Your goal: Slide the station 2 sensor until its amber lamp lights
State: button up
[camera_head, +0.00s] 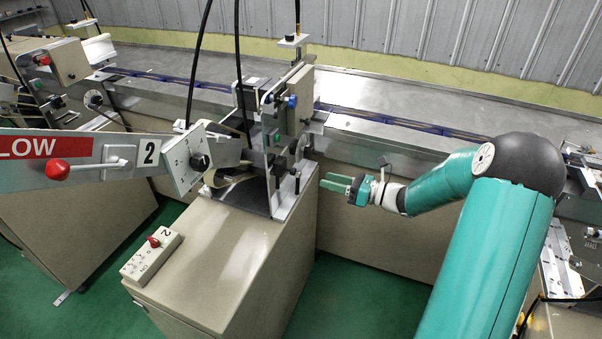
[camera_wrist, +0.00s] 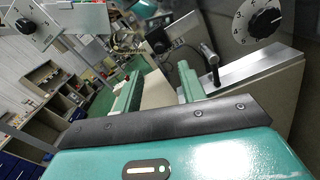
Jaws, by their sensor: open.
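The station 2 machine (camera_head: 285,135) stands in the middle of the head view on a beige cabinet. I cannot tell for sure which part is its sensor, and no lit amber lamp shows. A small upright lever (camera_head: 297,182) stands at its right edge; a silver-and-black lever (camera_wrist: 210,62) shows in the wrist view on a metal plate. My gripper (camera_head: 322,183) is just right of the machine's right edge, apart from it, fingers pointing left. In the wrist view its two teal fingers (camera_wrist: 158,75) are spread with nothing held between them.
A control box (camera_head: 152,256) lies on the cabinet (camera_head: 220,250). A long metal conveyor (camera_head: 400,115) runs behind; a small dark bracket (camera_head: 383,162) sits on its front. Green floor (camera_head: 350,300) is open below.

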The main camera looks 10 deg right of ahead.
aim_at(295, 171)
jog(key=x, duration=0.9)
jog(key=shift+w+a, duration=0.1)
jog(key=shift+a, duration=0.1)
grip_shut()
